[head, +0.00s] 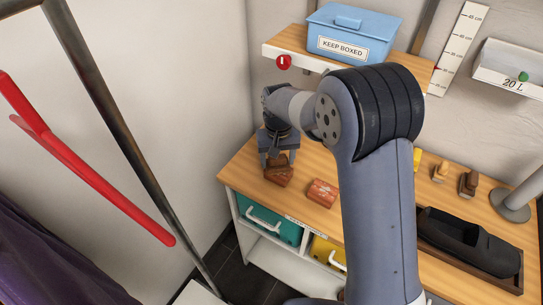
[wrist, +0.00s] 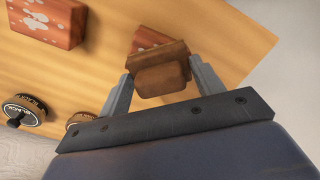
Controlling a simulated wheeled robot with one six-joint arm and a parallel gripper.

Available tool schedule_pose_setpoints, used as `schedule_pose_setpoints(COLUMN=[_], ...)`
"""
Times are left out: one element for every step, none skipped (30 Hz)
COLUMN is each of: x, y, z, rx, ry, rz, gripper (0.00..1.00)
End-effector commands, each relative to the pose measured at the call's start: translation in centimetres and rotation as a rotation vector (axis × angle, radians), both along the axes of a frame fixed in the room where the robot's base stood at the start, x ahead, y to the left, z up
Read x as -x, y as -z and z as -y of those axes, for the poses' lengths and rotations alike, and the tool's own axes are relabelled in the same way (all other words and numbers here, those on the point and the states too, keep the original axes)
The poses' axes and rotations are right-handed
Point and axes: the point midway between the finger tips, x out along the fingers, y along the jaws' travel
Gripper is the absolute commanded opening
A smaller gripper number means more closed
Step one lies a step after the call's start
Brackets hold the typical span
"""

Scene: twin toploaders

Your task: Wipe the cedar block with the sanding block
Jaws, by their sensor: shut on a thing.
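My gripper (head: 277,160) is shut on a brown sanding block (wrist: 160,72) with a lighter brown lower part, held between both fingers. In the head view the sanding block (head: 275,161) is over a reddish-brown wooden block (head: 280,179) on the bench. In the wrist view that wooden block (wrist: 148,38) is mostly hidden behind the sanding block; I cannot tell whether they touch. A second reddish block (head: 322,193) with pale patches lies to its right, and shows at the upper left of the wrist view (wrist: 46,20). Which one is cedar is not clear.
A shelf with a blue box (head: 350,32) is above.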

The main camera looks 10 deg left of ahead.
Motion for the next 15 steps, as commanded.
schedule_pose_setpoints(x=[0.1,0.1,0.1,0.1,0.1,0.2,0.2,0.2,0.3,0.4,0.5,0.6,0.6,0.7,0.8], y=[0.0,0.0,0.0,0.0,0.0,0.0,0.0,0.0,0.0,0.1,0.1,0.1,0.1,0.1,0.2], z=[0.3,0.3,0.4,0.5,0.5,0.6,0.7,0.8,1.1,1.3,1.5,1.8,2.1,2.3,2.7], rx=[0.000,0.000,0.000,0.000,0.000,0.000,0.000,0.000,0.000,0.000,0.000,0.000,0.000,0.000,0.000], ry=[0.000,0.000,0.000,0.000,0.000,0.000,0.000,0.000,0.001,0.001,0.001,0.002,0.002,0.002,0.002], rz=[0.000,0.000,0.000,0.000,0.000,0.000,0.000,0.000,0.000,-0.001,-0.001,0.000,0.000,0.000,0.000], gripper=[0.45,0.45,0.45,0.45,0.45,0.45,0.45,0.45,0.45,0.45,0.45,0.45,0.45,0.45,0.45])
